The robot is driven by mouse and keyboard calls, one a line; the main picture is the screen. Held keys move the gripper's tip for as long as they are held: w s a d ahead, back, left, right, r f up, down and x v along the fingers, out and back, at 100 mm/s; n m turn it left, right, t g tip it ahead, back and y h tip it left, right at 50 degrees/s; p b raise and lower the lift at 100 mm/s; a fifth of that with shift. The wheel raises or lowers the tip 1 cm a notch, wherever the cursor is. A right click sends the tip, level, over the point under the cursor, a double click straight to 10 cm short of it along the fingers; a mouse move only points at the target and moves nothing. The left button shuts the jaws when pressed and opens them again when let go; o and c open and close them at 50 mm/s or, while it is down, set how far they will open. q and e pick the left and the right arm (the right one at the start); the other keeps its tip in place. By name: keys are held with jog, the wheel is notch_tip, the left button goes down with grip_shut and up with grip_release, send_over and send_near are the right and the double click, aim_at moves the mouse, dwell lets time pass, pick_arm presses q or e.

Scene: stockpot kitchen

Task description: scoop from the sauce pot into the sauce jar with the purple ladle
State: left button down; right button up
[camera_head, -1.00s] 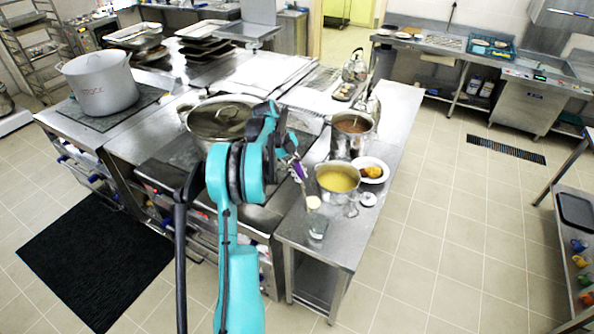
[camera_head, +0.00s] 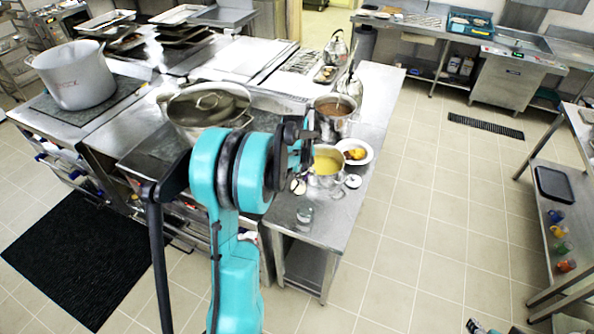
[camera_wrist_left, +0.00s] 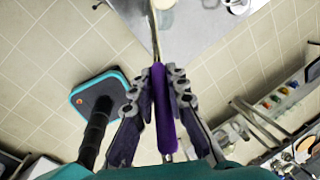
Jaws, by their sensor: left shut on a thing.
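My left gripper (camera_head: 303,140) is shut on the purple handle of the ladle (camera_wrist_left: 163,105), which the left wrist view shows between the fingers. The ladle's metal shaft runs up out of that view. In the head view its pale bowl (camera_head: 298,186) hangs up and left of the small glass sauce jar (camera_head: 305,214). The jar stands upright near the counter's front end. A steel pot of yellow sauce (camera_head: 327,164) stands behind the jar, partly hidden by my gripper. A second pot with brown contents (camera_head: 334,113) is farther back. Which one is the sauce pot is not clear.
A white plate of food (camera_head: 356,151) and a small round lid-like thing (camera_head: 352,181) lie beside the yellow pot. The floor right of the counter is clear.

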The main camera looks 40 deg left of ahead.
pick_arm(q)
jog(key=shift+d, duration=0.55)
jog(key=s+d+f+m+t+y+b, duration=0.1)
jog(key=d+f+y+b, duration=0.8)
jog(key=d+f+b, duration=0.7)
notch_tip(320, 180, down, 14)
jog(key=a+m+t+y+b, duration=0.1)
jog(key=y+b, duration=0.6)
jog(key=b, duration=2)
jog(key=shift+s+a+r+t, duration=0.15)
jog(key=shift+a+r+t, duration=0.1)
jog(key=shift+t, duration=0.05)
jog(key=shift+r, duration=0.1)
dwell(1.6)
